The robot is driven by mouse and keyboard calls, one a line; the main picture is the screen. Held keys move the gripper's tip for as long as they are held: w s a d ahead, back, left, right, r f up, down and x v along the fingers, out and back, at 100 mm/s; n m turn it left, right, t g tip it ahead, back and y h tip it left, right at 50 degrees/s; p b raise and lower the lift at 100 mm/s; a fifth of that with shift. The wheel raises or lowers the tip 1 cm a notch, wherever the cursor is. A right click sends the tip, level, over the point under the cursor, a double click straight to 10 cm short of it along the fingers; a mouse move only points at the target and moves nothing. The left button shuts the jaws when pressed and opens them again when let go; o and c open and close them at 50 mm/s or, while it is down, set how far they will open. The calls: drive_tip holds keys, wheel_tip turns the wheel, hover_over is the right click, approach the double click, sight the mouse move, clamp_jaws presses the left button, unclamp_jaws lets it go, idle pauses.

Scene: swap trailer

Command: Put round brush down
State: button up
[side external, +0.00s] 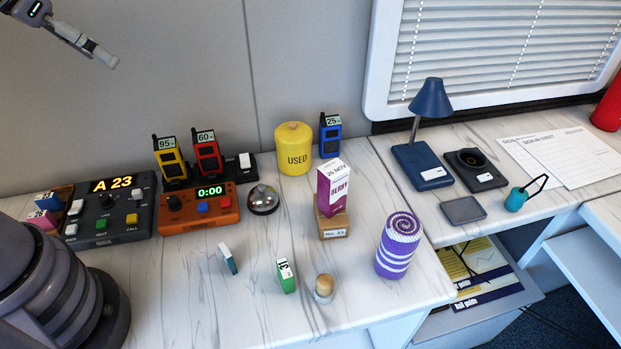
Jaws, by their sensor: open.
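A small object with a rounded tan wooden top and a pale lower part, which looks like the round brush (324,287), stands upright on the marbled white counter (210,305) near its front edge. My gripper (108,60) is at the top left, high above the counter and far from the brush. It is partly cut off by the frame edge. It is open, and nothing shows in it.
A green numbered tag (286,277) and a teal tag (228,259) stand left of the brush. A rolled purple-striped towel (398,247) stands to its right. A berry carton (333,190) sits on a box (334,226) behind. Consoles, a bell (263,200) and a yellow canister (294,150) line the back.

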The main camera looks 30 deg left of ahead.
drive_tip(key=s+a+r+n+g+y, duration=0.1)
drive_tip(key=s+a, duration=0.2)
drive_tip(key=s, duration=0.5)
drive_tip(key=shift+s+r, duration=0.35)
drive_tip(key=shift+a, duration=0.1)
idle(0.5)
